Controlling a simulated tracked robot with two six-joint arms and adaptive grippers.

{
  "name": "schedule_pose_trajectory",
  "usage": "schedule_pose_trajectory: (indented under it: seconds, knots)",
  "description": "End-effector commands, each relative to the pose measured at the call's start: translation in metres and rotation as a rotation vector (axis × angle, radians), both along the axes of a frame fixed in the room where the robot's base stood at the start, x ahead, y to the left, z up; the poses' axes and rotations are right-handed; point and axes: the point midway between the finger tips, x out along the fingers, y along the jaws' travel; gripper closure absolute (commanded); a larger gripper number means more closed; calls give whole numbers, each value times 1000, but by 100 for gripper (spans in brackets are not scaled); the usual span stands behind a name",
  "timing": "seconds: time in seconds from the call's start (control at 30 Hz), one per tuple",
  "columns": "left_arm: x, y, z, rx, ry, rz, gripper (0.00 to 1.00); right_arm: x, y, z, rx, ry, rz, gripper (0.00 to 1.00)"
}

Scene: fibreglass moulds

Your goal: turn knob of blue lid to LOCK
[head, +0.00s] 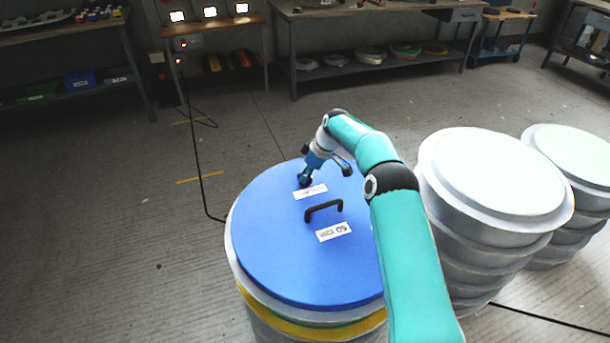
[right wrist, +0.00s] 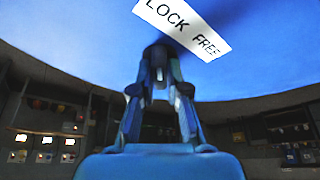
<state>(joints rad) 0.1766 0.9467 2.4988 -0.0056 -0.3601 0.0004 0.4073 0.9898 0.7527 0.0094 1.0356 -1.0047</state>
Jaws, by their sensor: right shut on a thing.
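The blue lid (head: 270,240) lies on a large drum and also fills the top of the right wrist view (right wrist: 80,60). A white label (head: 310,191) lies on it; in the right wrist view the label (right wrist: 184,27) reads LOCK and FREE. My right gripper (head: 305,179) reaches over the lid to a spot just beside the label. In the right wrist view its fingers (right wrist: 161,58) are shut on the knob, which they largely hide. The knob's pointing direction cannot be told. My left gripper is not in view.
A black handle (head: 324,209) and a second label (head: 334,232) are on the lid near my right arm. Pale lidded drums (head: 495,175) stand to the right. A cable (head: 195,150) runs along the floor at the left.

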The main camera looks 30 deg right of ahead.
Motion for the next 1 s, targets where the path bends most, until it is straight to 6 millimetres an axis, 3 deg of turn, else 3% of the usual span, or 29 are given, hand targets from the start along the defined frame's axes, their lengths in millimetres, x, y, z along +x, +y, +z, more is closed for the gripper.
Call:
schedule_pose_trajectory:
  seconds: [0.1, 0.13, 0.27, 0.67, 1.0]
  knots:
    - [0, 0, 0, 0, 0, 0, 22, 0, 0, 1, -2, -1, -1, 100]
    - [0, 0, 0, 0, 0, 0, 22, 0, 0, 1, -2, -1, -1, 81]
    - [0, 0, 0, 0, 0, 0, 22, 0, 0, 1, -2, -1, -1, 60]
    - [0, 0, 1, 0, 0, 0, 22, -1, -1, 5, -1, 0, 0, 60]
    - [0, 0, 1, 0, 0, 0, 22, -19, -12, 57, -2, -3, -2, 60]
